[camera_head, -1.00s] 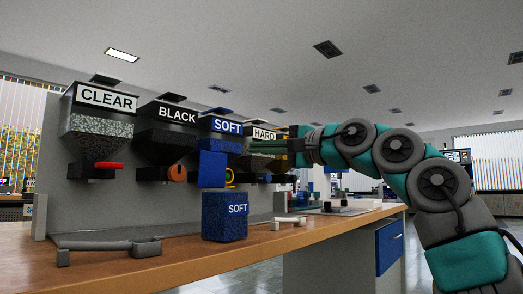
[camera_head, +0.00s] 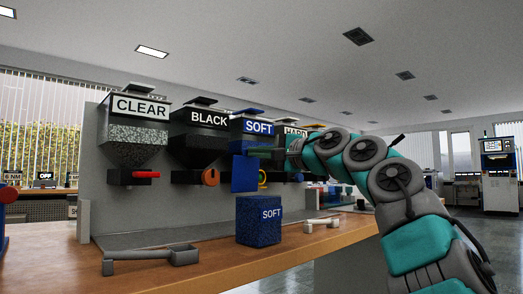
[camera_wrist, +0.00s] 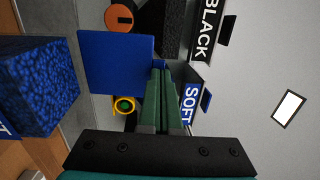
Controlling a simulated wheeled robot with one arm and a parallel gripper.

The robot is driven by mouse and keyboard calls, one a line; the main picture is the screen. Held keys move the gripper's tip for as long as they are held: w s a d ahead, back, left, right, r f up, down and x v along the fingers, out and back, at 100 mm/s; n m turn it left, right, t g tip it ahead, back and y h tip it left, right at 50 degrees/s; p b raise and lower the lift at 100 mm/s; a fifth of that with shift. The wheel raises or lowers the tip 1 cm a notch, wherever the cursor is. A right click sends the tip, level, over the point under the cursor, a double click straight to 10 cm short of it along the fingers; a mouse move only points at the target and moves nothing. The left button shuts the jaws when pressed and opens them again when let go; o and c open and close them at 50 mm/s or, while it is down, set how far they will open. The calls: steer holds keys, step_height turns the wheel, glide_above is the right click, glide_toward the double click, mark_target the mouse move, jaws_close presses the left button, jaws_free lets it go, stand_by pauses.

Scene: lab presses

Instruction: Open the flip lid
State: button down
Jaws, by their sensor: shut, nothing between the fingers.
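A blue flat panel (camera_head: 245,173) hangs below the SOFT label of the blue-fronted hopper (camera_head: 258,127). I take it for the flip lid, though no view names it. In the wrist view the blue panel (camera_wrist: 115,62) is a plain square, with the SOFT label (camera_wrist: 190,105) beside it. My gripper (camera_head: 252,152) is at the front of this hopper, by the panel's upper edge. In the wrist view the shut green fingers (camera_wrist: 160,70) end at the panel's edge and hold nothing. I cannot tell whether they touch it.
A speckled blue SOFT box (camera_head: 258,221) stands on the wooden bench (camera_head: 215,262) below the hopper. The BLACK hopper (camera_head: 205,140) and CLEAR hopper (camera_head: 137,138) are to the left, and HARD is partly behind my arm. A grey handled tool (camera_head: 150,257) lies at the front left.

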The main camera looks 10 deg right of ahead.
steer(key=shift+r, duration=0.1)
steer(key=w+a+g+h+p, duration=0.1)
steer(key=p, duration=0.6)
steer(key=w+a+g+h+p, duration=0.1)
steer(key=w+g+p, duration=0.1)
steer(key=p, duration=0.5)
steer(key=shift+a+r+h+p, duration=0.25)
steer(key=shift+r+h+p, duration=0.1)
steer(key=shift+h, duration=0.05)
steer(key=shift+f, duration=0.1)
